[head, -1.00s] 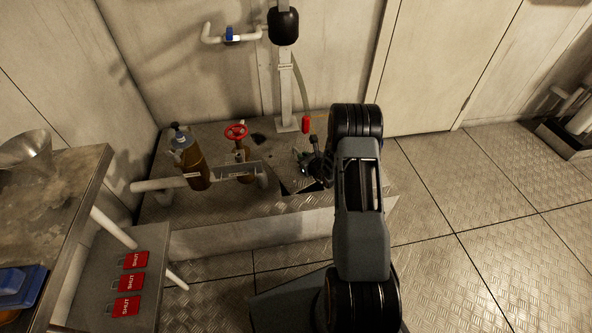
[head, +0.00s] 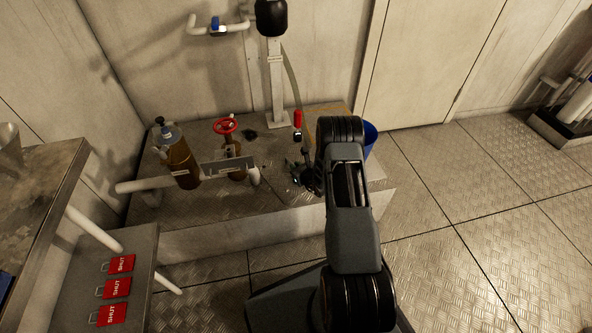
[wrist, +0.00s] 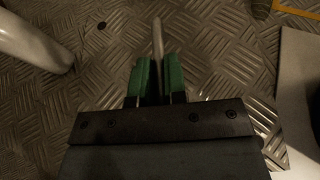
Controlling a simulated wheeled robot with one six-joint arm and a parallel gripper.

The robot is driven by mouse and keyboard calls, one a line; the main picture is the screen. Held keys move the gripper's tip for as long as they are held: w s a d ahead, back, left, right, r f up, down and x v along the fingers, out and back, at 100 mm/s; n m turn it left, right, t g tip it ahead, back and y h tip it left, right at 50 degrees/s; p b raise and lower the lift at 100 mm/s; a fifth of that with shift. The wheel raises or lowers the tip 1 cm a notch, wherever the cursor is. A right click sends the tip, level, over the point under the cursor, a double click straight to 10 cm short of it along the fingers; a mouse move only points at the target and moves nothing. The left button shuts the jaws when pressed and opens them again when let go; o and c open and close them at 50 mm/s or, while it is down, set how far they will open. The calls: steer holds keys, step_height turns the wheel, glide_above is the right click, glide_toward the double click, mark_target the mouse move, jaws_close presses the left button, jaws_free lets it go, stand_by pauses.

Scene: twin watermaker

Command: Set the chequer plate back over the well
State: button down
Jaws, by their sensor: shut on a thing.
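My gripper (head: 303,178) is low over the raised chequered platform, right of the pipe. In the wrist view its green-padded jaws (wrist: 158,80) are shut on a thin pale upright bar (wrist: 157,38), which looks like the handle of the chequer plate. Chequered metal (wrist: 205,45) lies under and around the jaws. In the head view the chequer plate (head: 294,197) seems to lie at platform level by my gripper, partly hidden by my arm. I cannot make out its full outline. No open well shows clearly; my arm covers part of that area.
A brown bottle (head: 181,163), a white pipe (head: 150,184) and a red handwheel (head: 226,125) stand left of my gripper. A red cylinder (head: 298,119) stands behind it. A blue bucket (head: 370,135) is partly behind my arm. The floor to the right (head: 440,190) is clear.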

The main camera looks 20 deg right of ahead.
steer(key=c, duration=1.2)
jaws_free()
steer(key=shift+o, duration=0.2)
